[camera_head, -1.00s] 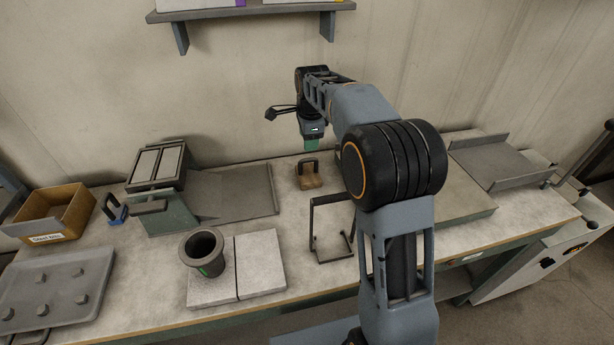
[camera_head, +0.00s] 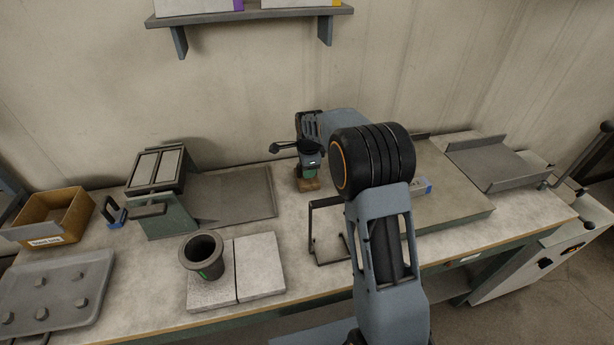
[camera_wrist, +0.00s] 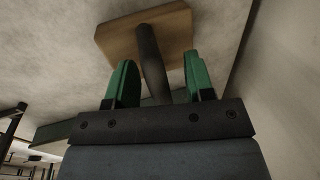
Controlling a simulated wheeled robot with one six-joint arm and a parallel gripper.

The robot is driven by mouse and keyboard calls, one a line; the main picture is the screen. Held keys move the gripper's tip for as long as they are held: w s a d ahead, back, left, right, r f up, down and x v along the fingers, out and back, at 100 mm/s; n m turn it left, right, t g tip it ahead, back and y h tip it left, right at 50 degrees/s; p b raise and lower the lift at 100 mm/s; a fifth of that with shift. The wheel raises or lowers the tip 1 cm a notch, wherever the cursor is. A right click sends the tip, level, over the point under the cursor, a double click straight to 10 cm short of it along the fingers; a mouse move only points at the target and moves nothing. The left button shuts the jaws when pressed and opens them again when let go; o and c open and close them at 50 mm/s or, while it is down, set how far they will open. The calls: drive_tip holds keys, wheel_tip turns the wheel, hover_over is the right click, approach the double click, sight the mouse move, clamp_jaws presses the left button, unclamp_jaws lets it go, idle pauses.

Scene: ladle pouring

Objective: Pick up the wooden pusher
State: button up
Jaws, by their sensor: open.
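The wooden pusher (camera_head: 309,185) stands on the bench near the back wall, and its block shows below my gripper (camera_head: 310,174). In the wrist view the pusher's square wooden base (camera_wrist: 172,30) lies ahead of my gripper (camera_wrist: 160,72). Its dark handle (camera_wrist: 152,66) runs back between the two green fingers. The gripper is open, with a finger on either side of the handle and gaps showing beside it. In the head view my gripper hides the handle and most of the block's top.
A black wire stand (camera_head: 328,232) is in front of the pusher. A grey tray (camera_head: 236,193) lies to the left. The wall is close behind.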

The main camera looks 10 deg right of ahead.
drive_tip(key=shift+f, duration=0.25)
drive_tip(key=shift+c, duration=0.2)
clamp_jaws()
